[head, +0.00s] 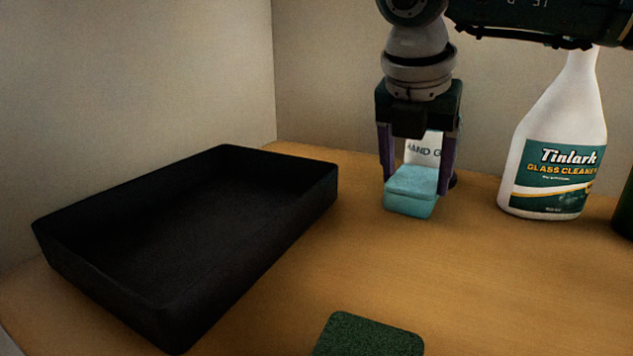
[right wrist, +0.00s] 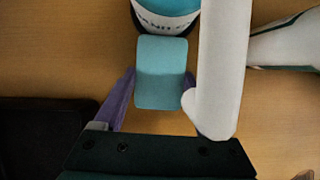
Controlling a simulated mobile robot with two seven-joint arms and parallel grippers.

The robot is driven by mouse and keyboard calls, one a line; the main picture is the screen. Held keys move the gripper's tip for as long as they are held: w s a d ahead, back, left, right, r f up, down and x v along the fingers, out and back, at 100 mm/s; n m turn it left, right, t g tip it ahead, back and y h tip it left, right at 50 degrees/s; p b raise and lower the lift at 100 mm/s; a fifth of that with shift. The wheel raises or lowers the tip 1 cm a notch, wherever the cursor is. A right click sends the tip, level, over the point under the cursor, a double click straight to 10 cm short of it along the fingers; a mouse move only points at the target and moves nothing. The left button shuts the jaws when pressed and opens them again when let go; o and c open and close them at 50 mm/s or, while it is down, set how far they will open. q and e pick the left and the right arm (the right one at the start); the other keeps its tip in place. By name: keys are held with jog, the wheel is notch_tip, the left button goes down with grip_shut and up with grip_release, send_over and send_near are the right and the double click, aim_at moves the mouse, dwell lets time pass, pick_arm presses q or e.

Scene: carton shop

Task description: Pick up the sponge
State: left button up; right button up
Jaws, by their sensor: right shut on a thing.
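The light blue sponge (head: 411,203) is between the purple fingers of my right gripper (head: 416,182), in the head view right of centre. My right gripper points down and is shut on the sponge, one finger at each side. In the right wrist view the sponge (right wrist: 161,72) also shows between the fingertips (right wrist: 160,80). I cannot tell whether its underside touches the table. My left gripper is not in view.
A white bottle lettered "HAND G" (head: 424,148) stands just behind the sponge, partly hidden. A glass cleaner bottle (head: 553,150) stands to the right. A black tray (head: 110,303) is at left. A dark green pad (head: 368,337) lies in front. The middle table (head: 340,260) is clear.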

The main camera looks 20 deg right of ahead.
aim_at(413, 181)
jog(key=shift+c, duration=1.1)
jog(key=shift+a+r, duration=0.1)
jog(key=shift+r, duration=0.1)
notch_tip(413, 181, up, 7)
jog(key=shift+s+f, duration=0.1)
jog(key=shift+f, duration=0.1)
jog(key=s+a+p, duration=0.1)
jog(key=s+a, duration=1.1)
jog(key=a, duration=0.3)
jog(key=shift+s, duration=0.4)
